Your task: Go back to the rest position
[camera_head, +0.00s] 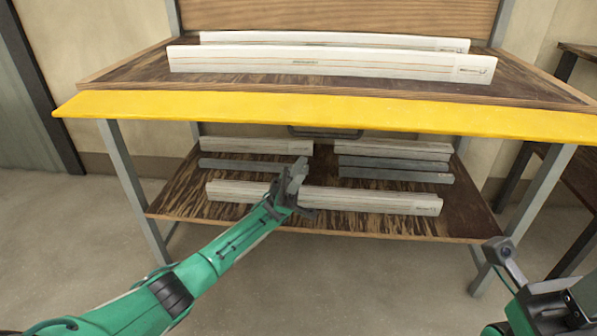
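My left gripper (292,187) is at the end of the green arm that comes in from the lower left. In the picture it overlaps the front of the lower shelf and the long pale profile there; I cannot tell whether it touches anything. Its fingers are small and dark, and their opening is not clear. My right gripper (507,264) shows only partly at the lower right edge, in front of the bench's right leg. Its finger state cannot be made out. No object is clearly seen in either gripper.
A bench with a yellow front edge (300,110) carries two long white profiles (330,63) on top. The lower shelf (185,203) holds a long pale profile (370,201) and several shorter white and grey ones. Another table (583,150) stands at right. Floor in front is clear.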

